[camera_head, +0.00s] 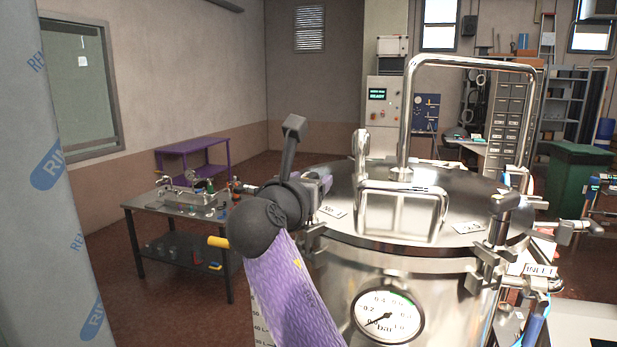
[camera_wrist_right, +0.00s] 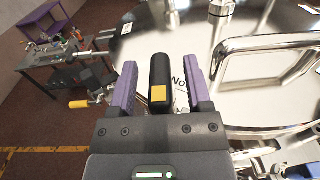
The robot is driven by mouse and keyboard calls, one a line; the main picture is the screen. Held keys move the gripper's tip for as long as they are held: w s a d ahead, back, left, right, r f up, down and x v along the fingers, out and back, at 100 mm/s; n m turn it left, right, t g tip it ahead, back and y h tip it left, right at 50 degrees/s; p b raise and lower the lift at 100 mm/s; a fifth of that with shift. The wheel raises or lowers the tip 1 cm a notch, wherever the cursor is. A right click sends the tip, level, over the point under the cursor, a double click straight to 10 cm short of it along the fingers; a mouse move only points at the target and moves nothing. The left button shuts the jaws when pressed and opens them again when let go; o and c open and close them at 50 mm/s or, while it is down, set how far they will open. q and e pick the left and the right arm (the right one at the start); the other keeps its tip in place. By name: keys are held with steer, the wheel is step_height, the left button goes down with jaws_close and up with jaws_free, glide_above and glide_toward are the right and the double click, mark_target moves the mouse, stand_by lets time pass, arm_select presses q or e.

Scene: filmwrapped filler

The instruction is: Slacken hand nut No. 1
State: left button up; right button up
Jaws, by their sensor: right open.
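Hand nut No. 1 is a black bar with a yellow patch (camera_wrist_right: 159,75). In the right wrist view it stands between the two purple fingers of my right gripper (camera_wrist_right: 160,68). The fingers are open, with a gap visible on each side of the bar. A "No" label (camera_wrist_right: 179,80) lies on the lid just right of it. In the head view my right gripper (camera_head: 321,184) is at the left rim of the steel lid (camera_head: 325,238), near a label (camera_head: 331,211), and mostly hides the nut. My left gripper is not in view.
The vessel has a tall pipe handle (camera_head: 406,125) on its lid and a pressure gauge (camera_head: 387,317) in front. A work table (camera_head: 150,207) is to the left. A tall printed, wrapped surface (camera_head: 60,150) fills the left edge.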

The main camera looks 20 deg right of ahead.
steer(key=shift+c, duration=0.2)
jaws_close()
steer(key=shift+r+n+t+y+p, duration=0.15)
steer(key=shift+n+t+y+p, duration=0.25)
steer(key=shift+p, duration=0.35)
steer(key=n+t+y+p, duration=0.1)
steer(key=n+y+p, duration=0.1)
steer(key=y+p, duration=0.2)
steer(key=n+t+y+p, duration=0.1)
steer(key=n+y+p, duration=0.2)
steer(key=p, duration=0.4)
steer(key=shift+r+n+t+y, duration=0.1)
steer(key=shift+n+t+y, duration=0.2)
steer(key=shift+y, duration=0.3)
steer(key=shift+f+n+y+p, duration=0.2)
steer(key=shift+n+y+p, duration=0.6)
steer(key=shift+y+p, duration=0.45)
